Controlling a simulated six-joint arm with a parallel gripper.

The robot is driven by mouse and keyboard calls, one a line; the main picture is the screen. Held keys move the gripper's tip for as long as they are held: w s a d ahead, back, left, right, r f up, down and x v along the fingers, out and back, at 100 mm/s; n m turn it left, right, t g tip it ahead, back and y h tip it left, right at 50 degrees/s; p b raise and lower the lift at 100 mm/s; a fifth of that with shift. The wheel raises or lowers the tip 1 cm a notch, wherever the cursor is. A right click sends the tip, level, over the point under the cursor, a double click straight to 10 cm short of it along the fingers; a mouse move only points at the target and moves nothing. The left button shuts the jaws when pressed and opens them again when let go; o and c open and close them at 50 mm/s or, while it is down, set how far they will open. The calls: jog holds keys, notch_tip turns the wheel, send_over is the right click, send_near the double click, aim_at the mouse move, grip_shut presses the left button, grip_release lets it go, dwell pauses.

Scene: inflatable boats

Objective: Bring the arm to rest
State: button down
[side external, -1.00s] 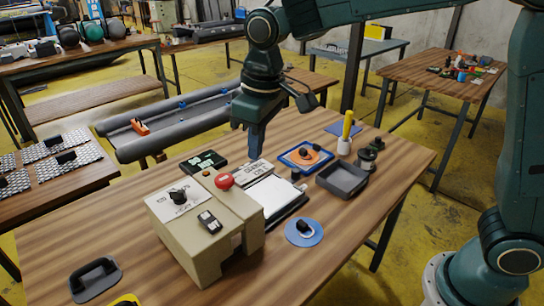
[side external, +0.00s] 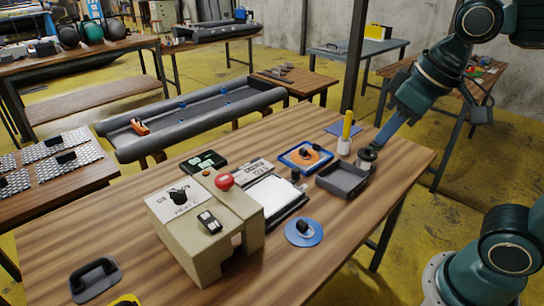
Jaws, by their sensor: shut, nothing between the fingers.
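My gripper (side external: 377,144) is shut with nothing held. It is at the right end of the wooden table (side external: 120,225), pointing down and to the left. In this view its tip overlaps the small dark round pot (side external: 366,158); I cannot tell whether they touch. My arm comes down to it from the upper right.
A grey open tray (side external: 342,181), a blue tray with an orange disc (side external: 305,157) and a yellow-handled brush in a white cup (side external: 346,132) stand near the gripper. A beige machine with a red button (side external: 204,232) stands mid-table. The table's left part is mostly clear.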

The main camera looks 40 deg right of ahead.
jog(key=s+d+f+m+t, duration=0.1)
jog(key=s+d+f, duration=0.1)
jog(key=s, duration=0.3)
jog(key=shift+s, duration=0.2)
jog(key=shift+f, duration=0.1)
dwell(0.9)
